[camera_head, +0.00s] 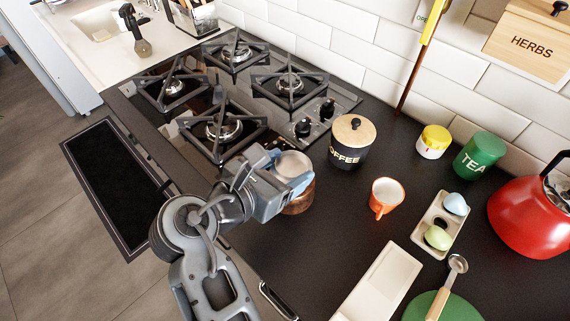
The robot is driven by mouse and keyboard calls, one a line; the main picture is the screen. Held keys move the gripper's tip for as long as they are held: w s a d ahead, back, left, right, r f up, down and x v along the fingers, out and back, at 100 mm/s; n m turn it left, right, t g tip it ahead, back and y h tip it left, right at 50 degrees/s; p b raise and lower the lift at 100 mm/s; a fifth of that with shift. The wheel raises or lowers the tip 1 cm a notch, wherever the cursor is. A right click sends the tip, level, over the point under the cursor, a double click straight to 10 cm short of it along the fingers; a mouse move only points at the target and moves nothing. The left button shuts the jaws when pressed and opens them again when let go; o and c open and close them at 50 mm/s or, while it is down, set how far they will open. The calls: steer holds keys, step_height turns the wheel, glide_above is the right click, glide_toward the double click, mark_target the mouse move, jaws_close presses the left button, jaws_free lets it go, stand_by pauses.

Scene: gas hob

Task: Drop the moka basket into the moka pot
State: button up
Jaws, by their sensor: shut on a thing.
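My gripper (296,181) is over the counter, left of the orange cup and below the coffee canister in the picture. It is shut on a pale, round, shallow thing (293,164), which looks like the moka basket. Its lower part is hidden by the fingers. Directly under the gripper a brown, wood-coloured round thing (299,204) shows in part. I cannot tell whether it is the moka pot or a separate container, or whether the held thing touches it. No other moka pot can be made out.
A gas hob (230,95) lies behind and left. The black coffee canister (352,142) and orange cup (386,197) stand close to my gripper. An egg tray (436,229), white tray (375,285), green tin (479,155) and red kettle (530,217) are at right.

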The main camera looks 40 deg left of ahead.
steer(key=shift+f+p, duration=0.65)
steer(key=shift+f, duration=0.25)
stand_by(1.4)
steer(key=o, duration=1.1)
steer(key=shift+v, duration=3.9)
